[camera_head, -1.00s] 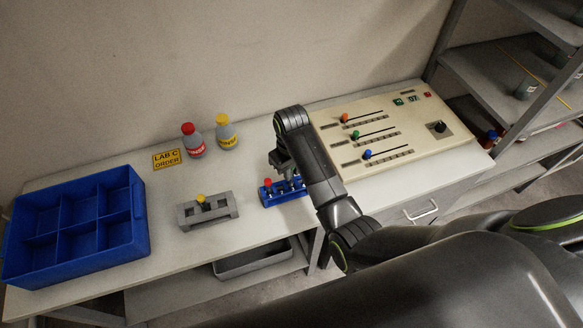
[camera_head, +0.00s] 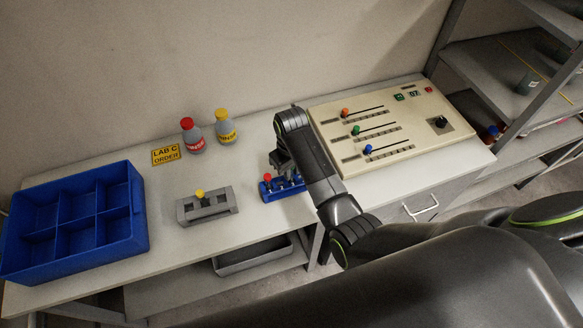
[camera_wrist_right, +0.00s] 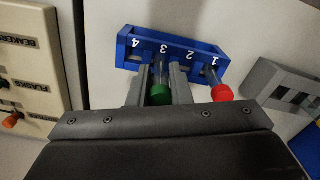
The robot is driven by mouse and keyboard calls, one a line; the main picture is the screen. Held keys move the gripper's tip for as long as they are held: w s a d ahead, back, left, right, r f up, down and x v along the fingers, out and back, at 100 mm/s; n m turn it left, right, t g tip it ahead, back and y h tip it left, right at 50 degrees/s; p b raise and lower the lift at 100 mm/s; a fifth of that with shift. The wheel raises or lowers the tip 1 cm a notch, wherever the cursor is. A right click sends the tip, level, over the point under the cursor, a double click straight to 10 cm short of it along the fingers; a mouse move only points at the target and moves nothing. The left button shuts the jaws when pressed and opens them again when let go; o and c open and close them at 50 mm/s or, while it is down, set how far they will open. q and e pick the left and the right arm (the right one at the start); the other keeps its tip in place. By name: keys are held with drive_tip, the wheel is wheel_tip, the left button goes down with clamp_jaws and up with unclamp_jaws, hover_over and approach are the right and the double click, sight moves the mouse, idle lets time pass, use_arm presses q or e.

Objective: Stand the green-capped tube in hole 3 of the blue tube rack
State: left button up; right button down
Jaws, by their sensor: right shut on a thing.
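The blue tube rack (camera_head: 285,194) stands near the front of the table. In the right wrist view the blue rack (camera_wrist_right: 128,45) shows holes numbered 1 to 4. The green-capped tube (camera_wrist_right: 160,92) is between the fingers of my right gripper (camera_wrist_right: 160,85), which is shut on it. The tube's far end is at hole 3; I cannot tell how deep it sits. In the head view my right gripper (camera_head: 284,168) is over the rack and hides the tube. A red-capped tube (camera_wrist_right: 222,92) stands in hole 1. My left gripper is not in view.
A grey rack (camera_head: 207,208) with a yellow-capped tube (camera_head: 199,193) stands to the left. Further left is a blue divided crate (camera_head: 75,250). Two bottles and a yellow sign (camera_head: 166,154) are behind. A control panel (camera_head: 375,130) stands to the right.

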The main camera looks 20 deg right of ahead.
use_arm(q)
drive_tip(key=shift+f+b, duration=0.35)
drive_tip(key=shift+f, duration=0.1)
use_arm(e)
drive_tip(key=shift+f, duration=1.1)
drive_tip(key=c, duration=1.3)
unclamp_jaws()
drive_tip(key=shift+o, duration=0.2)
